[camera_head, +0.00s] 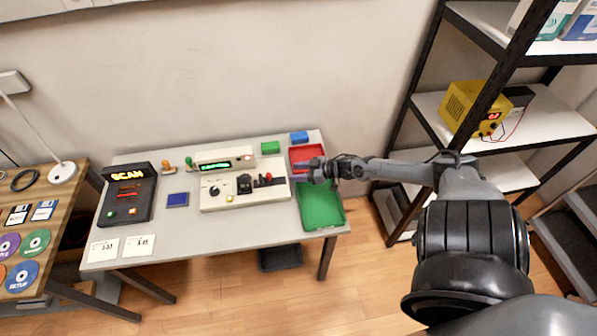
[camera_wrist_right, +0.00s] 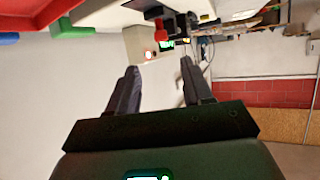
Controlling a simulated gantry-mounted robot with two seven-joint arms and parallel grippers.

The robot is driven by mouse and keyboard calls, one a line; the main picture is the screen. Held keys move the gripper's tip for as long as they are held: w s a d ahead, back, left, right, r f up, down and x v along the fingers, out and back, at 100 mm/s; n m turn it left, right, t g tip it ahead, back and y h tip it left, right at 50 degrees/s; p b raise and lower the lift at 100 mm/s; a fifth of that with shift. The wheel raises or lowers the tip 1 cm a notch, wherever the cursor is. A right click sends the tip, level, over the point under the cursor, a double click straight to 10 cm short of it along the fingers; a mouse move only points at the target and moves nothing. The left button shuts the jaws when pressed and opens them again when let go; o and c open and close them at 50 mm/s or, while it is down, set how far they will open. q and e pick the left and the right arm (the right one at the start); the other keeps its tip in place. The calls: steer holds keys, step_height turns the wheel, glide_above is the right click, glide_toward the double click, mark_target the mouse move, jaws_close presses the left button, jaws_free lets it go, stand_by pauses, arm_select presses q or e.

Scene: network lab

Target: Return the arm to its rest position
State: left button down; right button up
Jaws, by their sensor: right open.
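My right arm comes in from the right in the head view. Its gripper (camera_head: 308,173) is over the right part of the grey table, beside the red tray (camera_head: 318,152) and the green tray (camera_head: 334,218). In the right wrist view the two dark fingers of this gripper (camera_wrist_right: 160,85) stand wide apart with nothing between them. The beige console (camera_head: 245,197) with a red knob lies just left of the gripper. My left gripper does not show in the head view.
A dark scanner box (camera_head: 127,195) and white cards (camera_head: 103,250) are on the table's left. A black-framed shelf (camera_head: 430,105) with a yellow power supply (camera_head: 470,105) stands to the right, behind my right arm. A wooden desk (camera_head: 62,185) with discs is at far left.

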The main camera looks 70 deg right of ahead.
stand_by(0.3)
steer(key=shift+m+g+h, duration=0.4)
steer(key=shift+g+h, duration=0.4)
steer(key=a+f, duration=0.1)
steer(key=a, duration=0.2)
steer(key=a+f, duration=0.2)
steer(key=a, duration=0.2)
steer(key=a+f, duration=0.2)
steer(key=a, duration=0.2)
steer(key=shift+w+a+f, duration=0.1)
steer(key=shift+a, duration=0.15)
steer(key=shift+g+h, duration=0.4)
steer(key=shift+g, duration=0.5)
steer(key=a, duration=0.9)
steer(key=shift+s+a+f, duration=0.25)
steer(key=shift+s, duration=0.15)
steer(key=s+a+r+n+g, duration=0.1)
steer(key=s+a+r+g, duration=0.2)
steer(key=s+a+r, duration=0.5)
steer(key=s+a+r+g, duration=0.25)
steer(key=a+r, duration=0.45)
steer(key=a, duration=0.5)
step_height(320, 180, up, 21)
steer(key=p, duration=2.1)
steer(key=shift+g+y, duration=0.4)
steer(key=shift+g, duration=0.05)
